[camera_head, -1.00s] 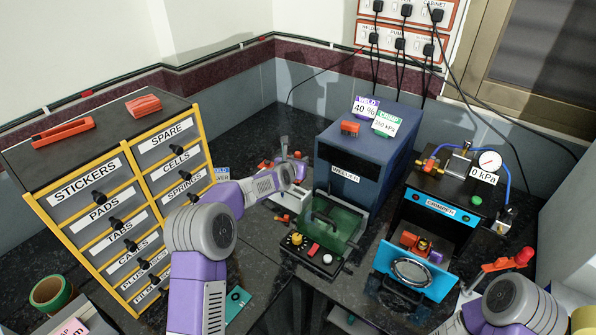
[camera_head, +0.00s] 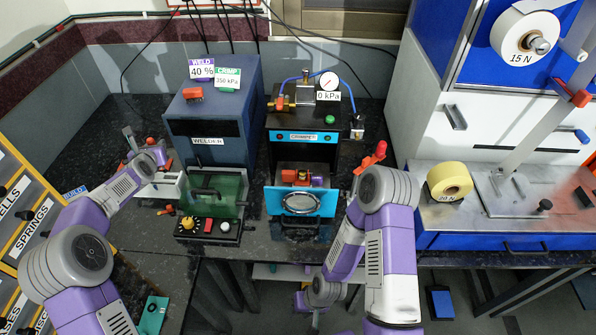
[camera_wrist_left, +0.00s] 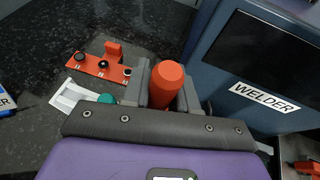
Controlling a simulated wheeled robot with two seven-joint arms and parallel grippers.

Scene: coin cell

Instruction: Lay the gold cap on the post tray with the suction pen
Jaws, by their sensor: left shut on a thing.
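My left gripper (camera_wrist_left: 165,92) is shut on an orange-red cylinder, which looks like the suction pen (camera_wrist_left: 166,80), standing between its dark fingers. In the head view the left gripper (camera_head: 150,154) is beside the welder's left side, with the red pen top (camera_head: 151,141) showing. The red post tray (camera_wrist_left: 88,66) lies on the counter left of the gripper, with black round pieces on its posts. The pen's lower tip is hidden, and I cannot make out the gold cap. My right gripper (camera_head: 314,314) hangs low in front of the counter; its jaws are too small and unclear to read.
A pale tray (camera_wrist_left: 70,96) and a teal round thing (camera_wrist_left: 107,99) lie near the left gripper. The blue welder (camera_head: 213,115) stands right beside it. The crimper (camera_head: 303,137) is further right. Dark bare counter (camera_wrist_left: 45,45) lies beyond the post tray.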

